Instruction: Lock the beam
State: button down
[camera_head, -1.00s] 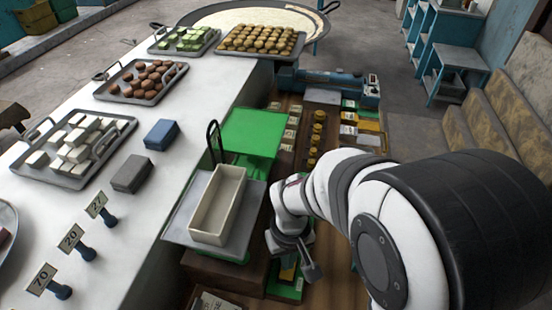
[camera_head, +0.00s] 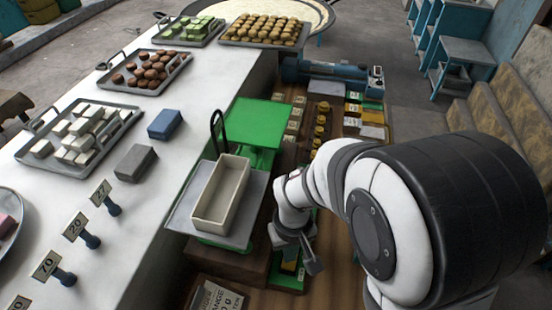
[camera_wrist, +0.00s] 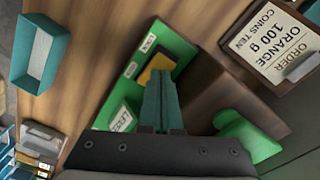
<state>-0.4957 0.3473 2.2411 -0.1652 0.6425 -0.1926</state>
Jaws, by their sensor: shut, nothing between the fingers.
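A balance (camera_head: 240,135) with a green plate stands beside the white counter. Its grey pan holds an empty cream box (camera_head: 222,195). In the wrist view, a green panel (camera_wrist: 125,95) at its base carries white labels. One label reads LOCK (camera_wrist: 148,43); another label (camera_wrist: 122,118) is hard to read. A yellow block (camera_wrist: 160,64) with a dark edge sits on the panel near the LOCK label. My gripper (camera_wrist: 162,78) is shut and empty, its teal fingertips over the panel, overlapping the yellow block in view. I cannot tell if they touch. My gripper also shows in the head view (camera_head: 312,258).
An order card (camera_wrist: 270,45) reading ORANGE 100 g is at the wrist view's upper right. A teal open box (camera_wrist: 40,52) lies at upper left. The counter holds trays of sweets (camera_head: 80,138), blue and grey blocks, and number tags. Brass weights (camera_head: 320,125) stand behind the arm.

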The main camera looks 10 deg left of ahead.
jog(key=shift+f, duration=0.85)
dwell(0.3)
jog(key=shift+r, duration=3.5)
jog(key=s+d+r+m+y, duration=0.1)
jog(key=s+d+r+m, duration=0.7)
jog(key=s+d+m, duration=0.3)
jog(key=s, duration=0.2)
jog(key=shift+s+m+y, duration=0.3)
jog(key=shift+s+y, duration=0.05)
jog(key=shift+y, duration=0.05)
